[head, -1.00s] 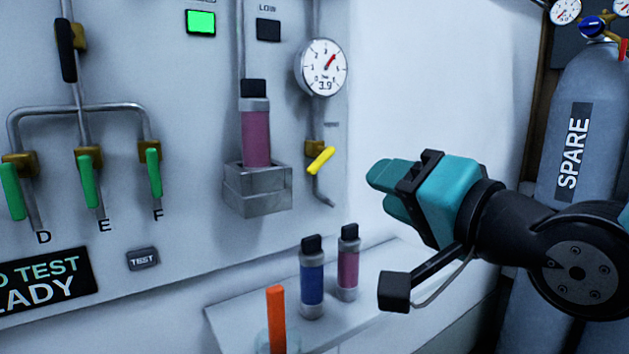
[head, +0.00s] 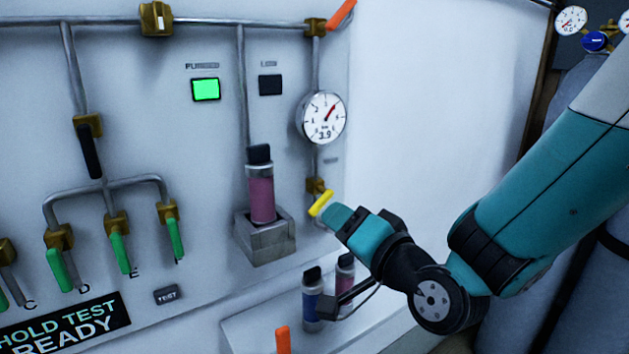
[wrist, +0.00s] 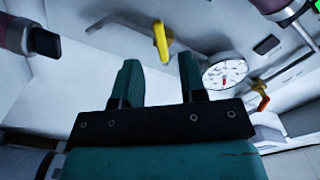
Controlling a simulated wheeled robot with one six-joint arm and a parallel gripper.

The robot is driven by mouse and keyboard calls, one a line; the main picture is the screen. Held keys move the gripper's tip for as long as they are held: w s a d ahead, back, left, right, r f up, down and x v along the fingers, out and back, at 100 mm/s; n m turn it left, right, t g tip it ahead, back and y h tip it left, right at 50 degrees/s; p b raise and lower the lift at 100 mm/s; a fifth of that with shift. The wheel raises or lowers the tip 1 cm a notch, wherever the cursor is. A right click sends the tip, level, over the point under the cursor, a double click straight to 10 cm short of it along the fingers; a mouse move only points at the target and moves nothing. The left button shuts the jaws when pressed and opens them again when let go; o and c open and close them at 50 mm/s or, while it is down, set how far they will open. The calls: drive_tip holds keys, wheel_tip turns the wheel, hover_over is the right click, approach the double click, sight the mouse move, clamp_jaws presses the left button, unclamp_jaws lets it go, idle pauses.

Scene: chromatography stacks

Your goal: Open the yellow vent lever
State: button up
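The yellow vent lever (head: 321,204) sits on a brass valve (head: 316,186) below the round gauge, tilted down to the left in the head view. In the wrist view the lever (wrist: 161,42) stands out between and beyond my fingertips. My gripper (wrist: 158,72) is open, its two teal fingers apart with nothing between them. In the head view my gripper (head: 340,216) is just right of the lever and overlaps its lower edge. I cannot tell from the views whether they touch.
The gauge (head: 321,118) reads 3.9 above the lever. A pink cartridge (head: 261,195) stands in a metal block to the left. A shelf (head: 250,328) below holds a blue cartridge (head: 312,295) and a pink one (head: 345,270). An orange lever (head: 341,14) is above.

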sight(321, 208)
drive_tip(key=p+x, duration=0.7)
drive_tip(key=shift+w+a+r+p, duration=0.1)
drive_tip(key=shift+w+r+p, duration=0.15)
drive_tip(key=shift+r+p, duration=0.1)
drive_tip(key=shift+w+a+f+p, duration=0.3)
drive_tip(key=shift+w+a+p, duration=0.1)
drive_tip(key=shift+w+p, duration=0.15)
drive_tip(key=shift+c, duration=0.4)
